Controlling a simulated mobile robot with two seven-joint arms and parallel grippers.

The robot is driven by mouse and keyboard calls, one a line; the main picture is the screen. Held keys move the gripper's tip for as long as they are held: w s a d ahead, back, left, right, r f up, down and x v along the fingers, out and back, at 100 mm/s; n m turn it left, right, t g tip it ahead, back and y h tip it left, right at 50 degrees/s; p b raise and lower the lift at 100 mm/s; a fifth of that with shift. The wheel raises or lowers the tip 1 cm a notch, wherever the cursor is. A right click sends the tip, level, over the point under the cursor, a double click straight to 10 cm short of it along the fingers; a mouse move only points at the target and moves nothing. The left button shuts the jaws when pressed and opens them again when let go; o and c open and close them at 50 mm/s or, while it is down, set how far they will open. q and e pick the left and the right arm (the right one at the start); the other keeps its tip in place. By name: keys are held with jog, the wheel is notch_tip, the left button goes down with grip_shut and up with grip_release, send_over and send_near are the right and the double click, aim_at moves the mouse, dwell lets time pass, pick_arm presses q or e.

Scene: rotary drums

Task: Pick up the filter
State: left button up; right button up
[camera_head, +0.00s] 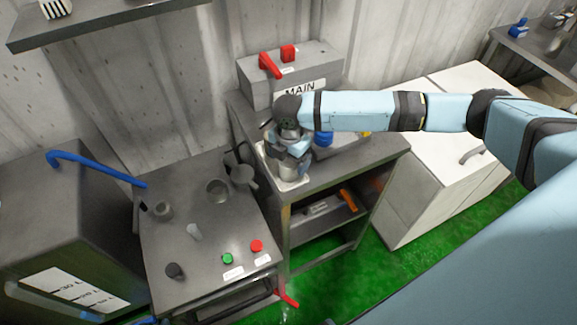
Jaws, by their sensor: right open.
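My right arm reaches in from the right, and my right gripper (288,160) points down at the near left corner of the middle metal bench (325,182). A grey metal cylinder (290,172), which may be the filter, stands on a white tray (298,184) there. My right gripper is open just above or around the cylinder's top; I cannot tell whether the fingers touch it. The gripper hides part of the cylinder. My left gripper is not in view.
A grey box marked MAIN (318,68) with red handles stands behind the gripper. A blue item (323,138) sits beside it. The left metal table (205,238) holds several cups and red and green buttons. A white cabinet (440,165) stands right.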

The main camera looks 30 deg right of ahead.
jog(key=shift+f, duration=0.25)
jog(key=c, duration=1)
jog(key=shift+r, duration=0.1)
